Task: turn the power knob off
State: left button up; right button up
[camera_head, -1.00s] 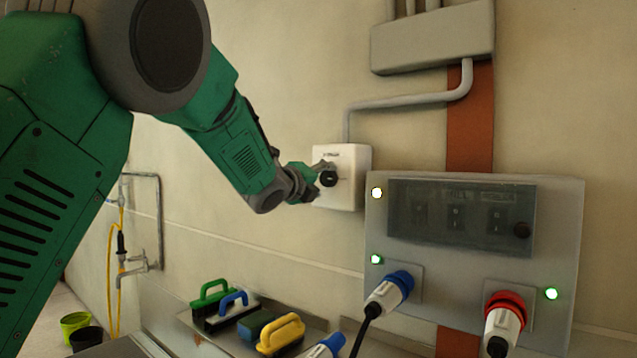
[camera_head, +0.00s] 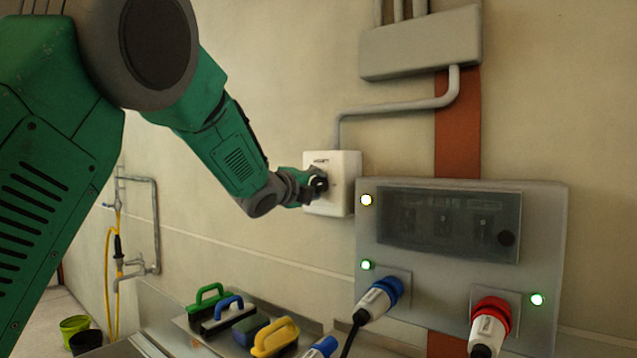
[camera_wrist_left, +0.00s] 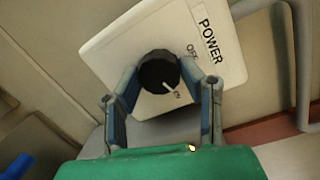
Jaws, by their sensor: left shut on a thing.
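The black round power knob (camera_wrist_left: 158,72) sits on a white box marked POWER (camera_wrist_left: 110,38), which is fixed to the wall; in the head view the box (camera_head: 345,180) is left of the grey panel. The knob's white pointer mark points to the lower right, at the ON lettering. The word OFF is above it, near POWER. My left gripper (camera_wrist_left: 160,78) is shut on the knob, with one finger on each side. In the head view my left gripper (camera_head: 311,186) partly covers the knob. My right gripper is not in view.
A grey panel (camera_head: 450,275) with lit lamps, a blue plug (camera_head: 385,295) and a red plug (camera_head: 490,320) is right of the box. A conduit (camera_head: 395,108) runs above it. Several handled tools, including a yellow one (camera_head: 275,338), lie below.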

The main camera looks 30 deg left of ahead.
pick_arm(q)
jog(key=n+p, duration=0.1)
jog(key=n, duration=0.1)
jog(key=n+p, duration=0.2)
jog(key=shift+a+r+g, duration=0.15)
jog(key=shift+g, duration=0.15)
jog(key=n+p, duration=0.3)
jog(key=shift+n+h, duration=0.3)
jog(key=shift+n, duration=0.1)
jog(key=shift+s+f+n+g+h+p, duration=0.15)
jog(key=shift+f+n+h+p, duration=0.15)
jog(key=shift+n+p, duration=1.05)
jog(key=shift+w+f+n+g+h+p, duration=0.1)
jog(key=shift+f+n+g+h+p, duration=0.15)
jog(key=shift+n+p, duration=1.1)
jog(key=shift+s+n, duration=0.1)
jog(key=shift+n, duration=0.2)
jog(key=o, duration=1.1)
jog(key=shift+o, duration=0.2)
jog(key=shift+a+r, duration=0.15)
